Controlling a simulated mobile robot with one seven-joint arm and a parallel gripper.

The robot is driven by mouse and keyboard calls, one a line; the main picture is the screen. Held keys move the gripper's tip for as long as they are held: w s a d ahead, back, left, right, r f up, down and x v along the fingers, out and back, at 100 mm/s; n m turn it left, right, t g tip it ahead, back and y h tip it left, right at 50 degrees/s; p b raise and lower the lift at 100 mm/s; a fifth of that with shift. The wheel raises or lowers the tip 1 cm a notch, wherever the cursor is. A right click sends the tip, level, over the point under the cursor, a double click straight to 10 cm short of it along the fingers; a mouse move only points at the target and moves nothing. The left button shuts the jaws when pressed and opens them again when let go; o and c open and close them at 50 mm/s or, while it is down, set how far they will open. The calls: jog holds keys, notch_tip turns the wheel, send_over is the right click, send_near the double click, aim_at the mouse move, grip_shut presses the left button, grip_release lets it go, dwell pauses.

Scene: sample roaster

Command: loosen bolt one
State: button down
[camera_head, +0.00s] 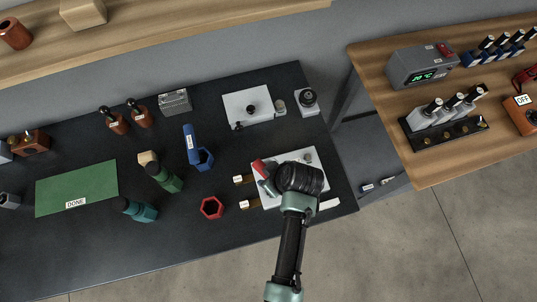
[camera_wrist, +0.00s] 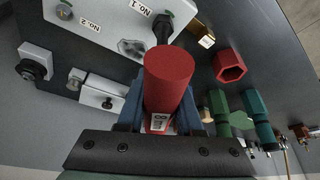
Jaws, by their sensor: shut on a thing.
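A red cylindrical tool (camera_wrist: 168,75) with a small white label is held between the blue fingers of my gripper (camera_wrist: 160,115). It also shows in the head view as a red end (camera_head: 258,166) beside the gripper (camera_head: 268,180). The white plate (camera_head: 309,157) lies below my wrist, which hides much of it. In the wrist view, a "NO.1" label (camera_wrist: 140,8) sits on the white plate beside a black bolt-like part (camera_wrist: 163,27) just past the red tool. I cannot tell whether the tool touches it. A "NO.2" label (camera_wrist: 90,25) is to its left.
A red hexagonal ring (camera_head: 211,207) lies left of the plate. A green "DONE" mat (camera_head: 80,186) is bare. Brass pieces (camera_head: 240,179) are close to the plate's left edge.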

jog(key=shift+s+a+n+g+y+b, duration=0.1)
jog(key=shift+n+g+y+b, duration=0.2)
jog(key=shift+n, duration=0.65)
jog(key=shift+s+n+g+y+b, duration=0.1)
jog(key=shift+n+g, duration=0.3)
jog(key=shift+n, duration=0.55)
jog(key=n+g+b, duration=0.1)
jog(key=n, duration=0.2)
jog(key=shift+s+n, duration=0.1)
jog(key=shift+n, duration=0.3)
jog(key=shift+s+n+g+b, duration=0.2)
jog(key=shift+n+g+b, duration=0.6)
jog(key=shift+n, duration=1.2)
